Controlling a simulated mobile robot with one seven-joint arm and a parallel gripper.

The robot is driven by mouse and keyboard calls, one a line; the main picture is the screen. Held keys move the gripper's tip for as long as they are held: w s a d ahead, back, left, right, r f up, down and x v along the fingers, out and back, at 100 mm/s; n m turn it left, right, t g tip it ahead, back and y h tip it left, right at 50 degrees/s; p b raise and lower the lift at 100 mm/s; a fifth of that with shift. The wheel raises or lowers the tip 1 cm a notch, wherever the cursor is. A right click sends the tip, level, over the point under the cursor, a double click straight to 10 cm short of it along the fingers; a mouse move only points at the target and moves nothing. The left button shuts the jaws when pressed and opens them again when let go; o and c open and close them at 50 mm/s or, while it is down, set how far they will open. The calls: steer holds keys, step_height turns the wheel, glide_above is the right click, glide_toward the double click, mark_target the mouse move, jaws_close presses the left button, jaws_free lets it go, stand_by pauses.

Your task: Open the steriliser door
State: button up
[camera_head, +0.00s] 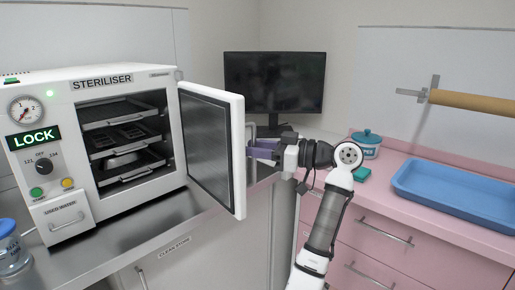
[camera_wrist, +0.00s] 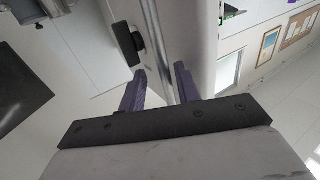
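The white steriliser (camera_head: 75,85) stands on a metal counter at the left, with its door (camera_head: 215,145) swung wide open to the right. Shelves with trays show inside. My gripper (camera_head: 258,150) is at the outer face of the door, by its handle (camera_head: 250,130). In the wrist view the grey handle bar (camera_wrist: 158,45) runs between the two purple fingers of my gripper (camera_wrist: 160,75), closer to the right finger. The fingers are apart, with a gap visible beside the bar. Any contact with the bar is unclear.
A dark monitor (camera_head: 275,82) stands behind the door. To the right, a pink drawer unit (camera_head: 375,235) carries a blue tray (camera_head: 455,210), a teal-lidded jar (camera_head: 366,145) and a small green item (camera_head: 361,174). A blue-lidded jar (camera_head: 12,250) is at the lower left.

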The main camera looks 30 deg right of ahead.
steer(key=b+v, duration=0.2)
steer(key=v, duration=1.2)
steer(key=shift+r, duration=0.1)
